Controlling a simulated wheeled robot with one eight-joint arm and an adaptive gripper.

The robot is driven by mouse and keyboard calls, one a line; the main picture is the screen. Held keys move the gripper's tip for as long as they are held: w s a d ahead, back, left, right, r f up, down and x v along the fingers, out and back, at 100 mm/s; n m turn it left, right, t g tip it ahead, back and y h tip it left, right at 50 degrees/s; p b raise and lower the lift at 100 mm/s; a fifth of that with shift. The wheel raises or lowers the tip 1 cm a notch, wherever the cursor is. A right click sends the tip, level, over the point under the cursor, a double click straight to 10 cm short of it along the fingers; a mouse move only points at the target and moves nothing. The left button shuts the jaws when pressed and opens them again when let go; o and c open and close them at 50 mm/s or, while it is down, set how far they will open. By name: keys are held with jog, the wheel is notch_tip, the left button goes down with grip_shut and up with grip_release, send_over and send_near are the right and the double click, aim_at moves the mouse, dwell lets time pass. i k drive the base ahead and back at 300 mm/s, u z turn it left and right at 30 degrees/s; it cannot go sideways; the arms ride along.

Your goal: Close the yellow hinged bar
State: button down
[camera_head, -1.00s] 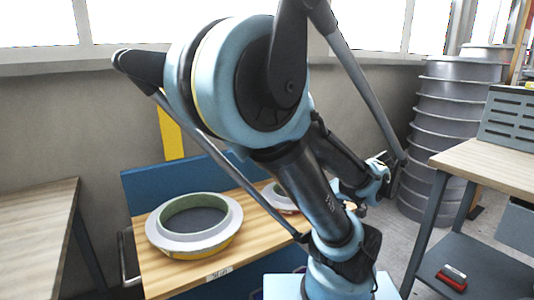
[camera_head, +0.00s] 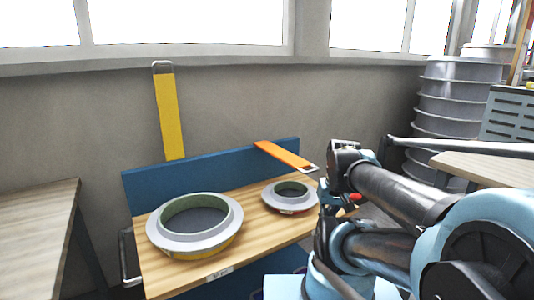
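The yellow hinged bar (camera_head: 169,115) stands upright against the wall, at the back left of the blue board (camera_head: 215,163). It has a dark grey end piece at its top. My gripper (camera_head: 330,193) is at the right end of the wooden bench, far to the right of the yellow bar and not touching it. Its fingers are small and partly hidden by my own arm, so I cannot tell if they are open or shut.
An orange bar (camera_head: 285,156) leans forward over the blue board's right part. A large ring mould (camera_head: 165,240) and a smaller ring mould (camera_head: 275,203) sit on the wooden bench (camera_head: 165,284). Stacked grey moulds (camera_head: 450,95) stand at the back right.

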aim_at(165, 85)
jog(key=z, duration=0.45)
jog(key=k, duration=1.5)
jog(key=u, duration=1.45)
jog(key=i, duration=1)
jog(key=u, duration=0.05)
